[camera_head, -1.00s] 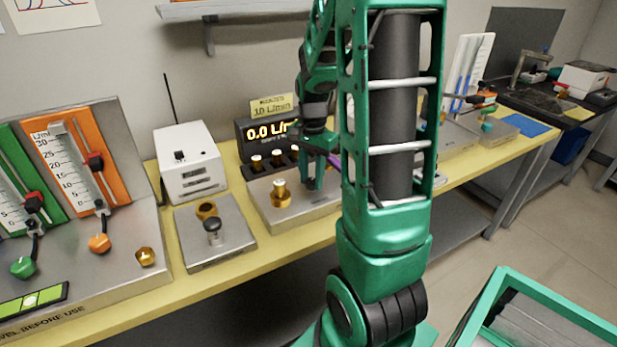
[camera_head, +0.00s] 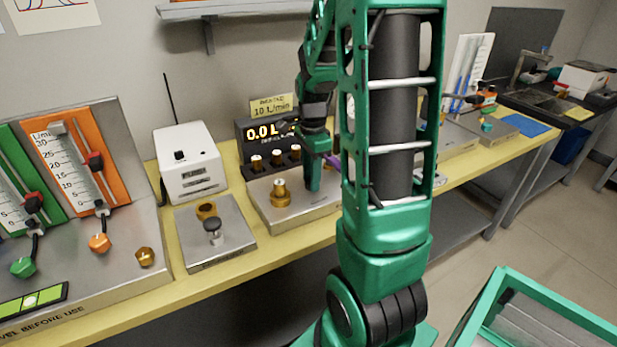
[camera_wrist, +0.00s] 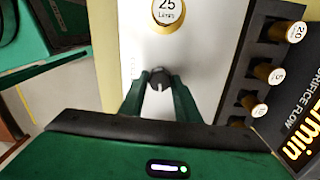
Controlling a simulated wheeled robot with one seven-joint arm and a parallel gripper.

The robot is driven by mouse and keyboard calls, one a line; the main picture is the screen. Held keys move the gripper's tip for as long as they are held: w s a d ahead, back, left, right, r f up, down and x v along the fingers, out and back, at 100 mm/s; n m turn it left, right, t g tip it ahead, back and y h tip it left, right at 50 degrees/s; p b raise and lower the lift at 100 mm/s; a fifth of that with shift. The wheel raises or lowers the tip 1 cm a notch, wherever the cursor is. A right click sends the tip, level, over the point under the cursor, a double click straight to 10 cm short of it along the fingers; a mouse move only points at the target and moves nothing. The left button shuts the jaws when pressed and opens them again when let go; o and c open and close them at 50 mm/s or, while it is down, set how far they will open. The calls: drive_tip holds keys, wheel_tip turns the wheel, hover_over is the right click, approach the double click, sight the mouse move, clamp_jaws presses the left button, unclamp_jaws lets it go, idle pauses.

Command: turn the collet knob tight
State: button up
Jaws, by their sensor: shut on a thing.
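The collet knob (camera_wrist: 158,78) is a small dark round knob with a pale mark, on a metal plate (camera_wrist: 195,55) in the wrist view. My gripper (camera_wrist: 160,88) points down at it, with one green finger on each side, shut on the knob. In the head view my gripper (camera_head: 314,186) is over the right part of the metal plate (camera_head: 262,222), and the knob is hidden behind the fingers. A brass orifice piece (camera_head: 280,194) stands on the same plate to the left; its top reads 25 L/min in the wrist view (camera_wrist: 168,12).
A rack (camera_head: 272,166) holds several brass orifice pieces behind the plate. A second metal plate (camera_head: 236,243) with a black-topped post (camera_head: 213,230) lies to the left.

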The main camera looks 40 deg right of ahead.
drive_tip(key=shift+w+r, duration=0.15)
drive_tip(key=shift+w, duration=0.2)
drive_tip(key=o, duration=1)
drive_tip(key=shift+a, duration=0.1)
drive_tip(key=shift+o, duration=0.2)
drive_tip(key=shift+s, duration=0.1)
drive_tip(key=shift+s, duration=0.1)
wheel_tip(320, 180, up, 11)
drive_tip(key=shift+f, duration=0.2)
drive_tip(key=s+a+f+n, duration=0.1)
drive_tip(key=s+a+n, duration=0.4)
drive_tip(key=s+n, duration=0.3)
drive_tip(key=s+a+f+n, duration=0.2)
drive_tip(key=s+a+n, duration=0.3)
drive_tip(key=s, duration=0.5)
drive_tip(key=n, duration=0.2)
drive_tip(key=shift+s+n, duration=0.4)
